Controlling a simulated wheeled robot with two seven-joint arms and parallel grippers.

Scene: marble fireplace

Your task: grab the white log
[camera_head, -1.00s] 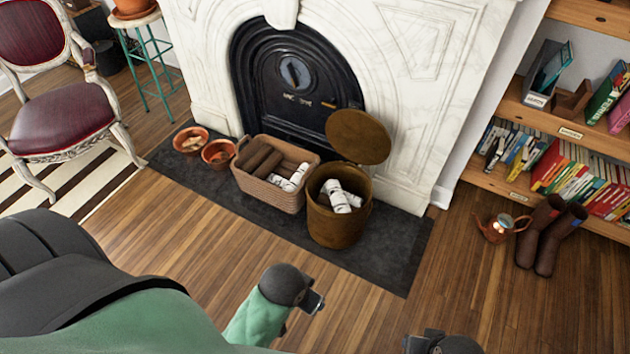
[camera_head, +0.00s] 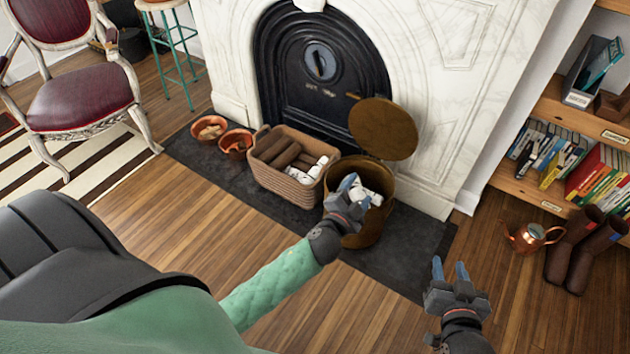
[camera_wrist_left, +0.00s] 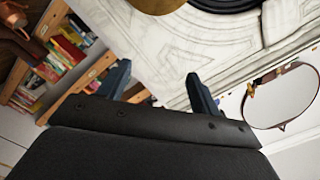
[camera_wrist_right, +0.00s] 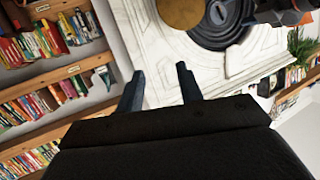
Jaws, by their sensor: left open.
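White birch-like logs stand in the round brown bucket (camera_head: 376,222), whose lid is tipped up. One white log (camera_head: 376,177) shows there beside my left fingers. More white logs (camera_head: 313,171) lie at the right end of the wicker basket (camera_head: 281,182), next to dark brown logs (camera_head: 277,151). My left gripper (camera_head: 354,192) is open in front of the bucket and hides part of it; I cannot tell how near it is to the logs. My right gripper (camera_head: 450,268) is open and empty, to the right of the bucket. Neither wrist view shows a white log.
The dark hearth slab (camera_head: 400,258) lies before the marble fireplace (camera_head: 437,110). Two terracotta pots (camera_head: 235,142) stand left of the basket. A copper watering can (camera_head: 530,237) and brown boots (camera_head: 581,250) stand at the right by a bookshelf (camera_head: 532,187). The wood floor in front is clear.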

